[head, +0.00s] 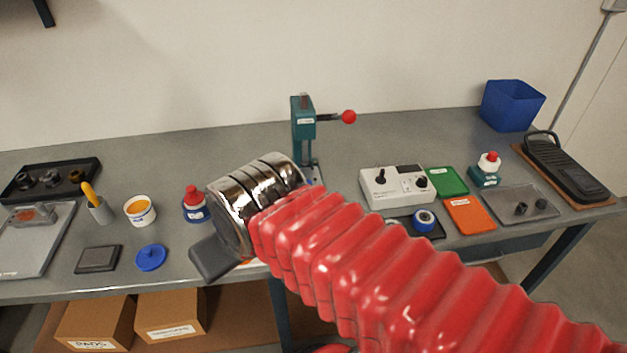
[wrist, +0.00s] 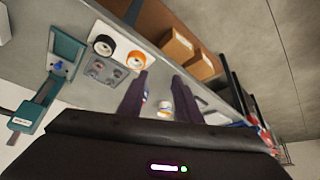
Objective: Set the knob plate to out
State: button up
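In the head view my arm hides this plate. My gripper (wrist: 164,77) is open, its two dark fingers apart with nothing held between them. The plate lies left of the fingers in the wrist view. In the head view one dark finger (head: 214,258) shows above the bench's front edge. A green mat (head: 447,181) and an orange mat (head: 469,215) carry small unreadable labels.
A teal press (head: 303,132) with a red-knobbed lever stands behind my arm. A light control box (head: 397,187) and a blue tape roll (head: 424,220) lie to its right. A white jar (head: 140,210), a blue lid (head: 151,257) and a red-capped bottle (head: 195,203) stand left.

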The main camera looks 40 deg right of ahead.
jog(key=shift+o, duration=0.5)
jog(key=w+d+f+m+y, duration=0.3)
jog(key=d+m, duration=0.3)
jog(key=m, duration=0.3)
jog(key=w+d+f+m+y, duration=0.2)
jog(key=w+d+f+m, duration=0.15)
jog(key=d+m, duration=0.4)
jog(key=s+d+f+m+t+h, duration=0.1)
jog(key=d+m+t, duration=0.3)
jog(key=d+m, duration=0.4)
jog(key=s+d+f+m+t+h, duration=0.1)
jog(key=s+d+m+t, duration=0.1)
jog(key=d+m, duration=0.7)
jog(key=d+t, duration=0.1)
jog(key=d, duration=0.4)
jog(key=shift+s+t, duration=0.3)
jog(key=shift+t, duration=0.1)
jog(key=shift+a+f, duration=0.1)
jog(key=shift+f, duration=0.05)
send_near(306, 176)
jog(key=w+a, duration=0.1)
jog(key=a, duration=0.2)
jog(key=w+a, duration=0.1)
jog(key=a, duration=0.1)
jog(key=shift+w, duration=0.35)
